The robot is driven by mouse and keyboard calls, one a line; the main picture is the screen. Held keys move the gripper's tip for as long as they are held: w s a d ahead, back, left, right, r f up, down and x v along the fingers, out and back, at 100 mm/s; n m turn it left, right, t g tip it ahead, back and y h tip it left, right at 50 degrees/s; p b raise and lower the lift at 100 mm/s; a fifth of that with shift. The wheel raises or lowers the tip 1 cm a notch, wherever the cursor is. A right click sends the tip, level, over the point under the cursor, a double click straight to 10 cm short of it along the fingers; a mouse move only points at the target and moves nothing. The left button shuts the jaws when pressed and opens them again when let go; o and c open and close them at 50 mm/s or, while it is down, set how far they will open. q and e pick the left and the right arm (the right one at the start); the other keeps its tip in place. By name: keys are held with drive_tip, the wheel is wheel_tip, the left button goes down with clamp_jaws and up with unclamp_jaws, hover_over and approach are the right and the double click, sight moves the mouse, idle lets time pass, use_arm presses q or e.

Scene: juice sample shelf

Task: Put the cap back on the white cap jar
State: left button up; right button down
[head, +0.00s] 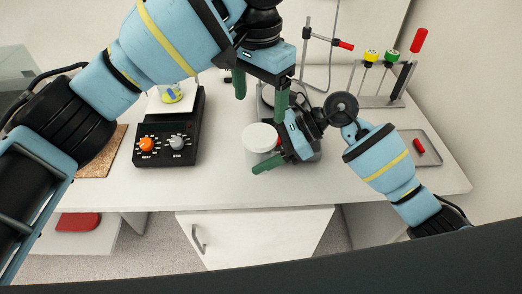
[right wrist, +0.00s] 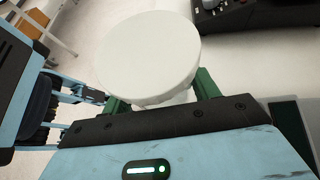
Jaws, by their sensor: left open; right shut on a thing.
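The white cap jar (head: 256,157) is at the front middle of the bench in the head view. Its white cap (head: 261,136) sits over the mouth; I cannot tell whether it is screwed down. In the right wrist view the cap (right wrist: 150,52) is a broad white disc, with a little of the jar body (right wrist: 181,97) below it. My right gripper (head: 267,153) is shut on the jar from the right, its green fingers below the cap. My left gripper (head: 261,106) is open and empty, just above and behind the jar, fingers pointing down.
A black hotplate (head: 166,148) with a yellow-labelled container (head: 171,93) stands left of the jar. Behind are a metal stand (head: 306,50) and a rack (head: 380,100) with coloured-top tools. A grey tray (head: 428,158) holds a red item at right. Bench in front is clear.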

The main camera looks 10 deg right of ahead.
sight(260, 134)
idle(0.4)
use_arm(q)
drive_tip(key=shift+f, duration=4)
drive_tip(key=shift+c, duration=0.4)
drive_tip(key=c, duration=0.8)
drive_tip(key=shift+m, duration=0.7)
drive_tip(key=o, duration=1.1)
drive_tip(key=shift+r, duration=0.15)
